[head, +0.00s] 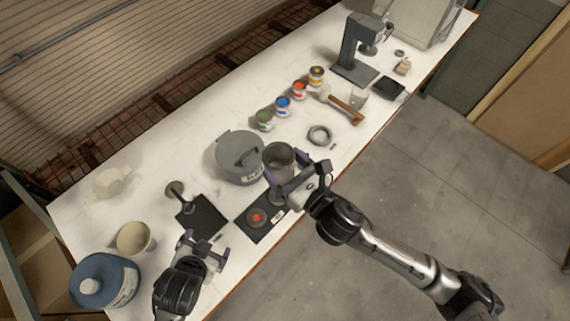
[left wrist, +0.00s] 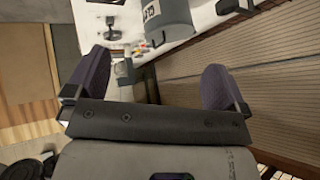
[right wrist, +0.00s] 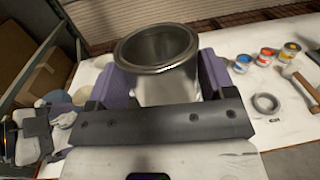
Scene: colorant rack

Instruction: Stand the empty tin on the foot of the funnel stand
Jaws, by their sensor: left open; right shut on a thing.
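The empty tin (head: 279,156), a bare metal can with an open top, is held upright by my right gripper (head: 287,172). In the right wrist view the tin (right wrist: 160,75) sits between the purple fingers, its inside bare. In the head view it is beside the grey lidded pail, near a black plate with a red spot. The funnel stand appears to be the dark square foot (head: 203,217) with a small raised round part at its back left; it is left of the tin. My left gripper (head: 204,248) is open and empty, just in front of that foot.
The black plate (head: 252,222) lies between tin and foot. A beige cup (head: 133,239) and blue jug (head: 104,283) stand at left. Small paint tins (head: 283,107), a grey ring (head: 319,135) and a hammer (head: 346,109) lie farther right.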

